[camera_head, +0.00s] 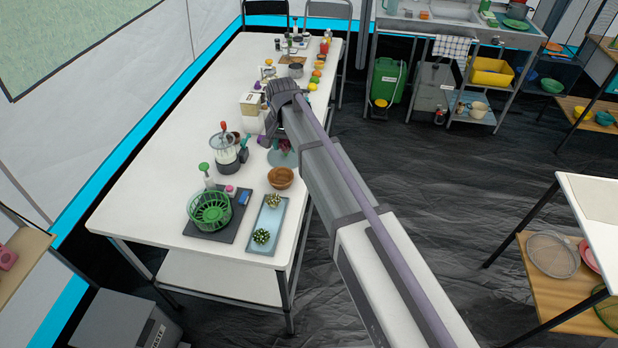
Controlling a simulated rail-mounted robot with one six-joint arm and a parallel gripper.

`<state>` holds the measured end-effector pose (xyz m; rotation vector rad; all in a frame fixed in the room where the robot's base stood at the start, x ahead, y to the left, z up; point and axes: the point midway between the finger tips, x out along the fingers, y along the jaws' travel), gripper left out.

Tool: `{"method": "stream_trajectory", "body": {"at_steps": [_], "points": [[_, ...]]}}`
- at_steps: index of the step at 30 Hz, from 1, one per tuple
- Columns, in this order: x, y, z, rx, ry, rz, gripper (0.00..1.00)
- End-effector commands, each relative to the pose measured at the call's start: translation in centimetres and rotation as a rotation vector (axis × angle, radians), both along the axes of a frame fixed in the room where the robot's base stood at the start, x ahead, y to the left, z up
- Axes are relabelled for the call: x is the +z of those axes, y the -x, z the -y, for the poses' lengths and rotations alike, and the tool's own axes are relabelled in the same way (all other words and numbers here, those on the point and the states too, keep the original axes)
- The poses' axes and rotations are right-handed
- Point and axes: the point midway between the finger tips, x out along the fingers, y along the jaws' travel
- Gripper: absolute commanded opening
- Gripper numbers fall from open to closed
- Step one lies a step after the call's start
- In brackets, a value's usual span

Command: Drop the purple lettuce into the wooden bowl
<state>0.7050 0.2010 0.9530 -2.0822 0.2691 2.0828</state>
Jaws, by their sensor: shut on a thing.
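The wooden bowl (280,178) stands upright on the white table, near its right edge. The purple lettuce (284,146) shows as a small dark purple patch just beyond the bowl, over a grey-green round thing (284,158). My gripper (279,137) points down at the lettuce and is shut on it. My own arm hides part of the gripper and its fingertips are too small to make out. I cannot tell how high the lettuce is above the table.
Fruit and a pot (296,70) stand farther back. The table's (165,165) left side is clear.

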Motion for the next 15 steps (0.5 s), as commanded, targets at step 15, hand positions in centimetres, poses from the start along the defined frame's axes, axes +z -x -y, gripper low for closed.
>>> {"method": "stream_trajectory", "body": {"at_steps": [15], "points": [[-4.6,0.1,0.0,0.034,0.0,0.0,0.3]]}}
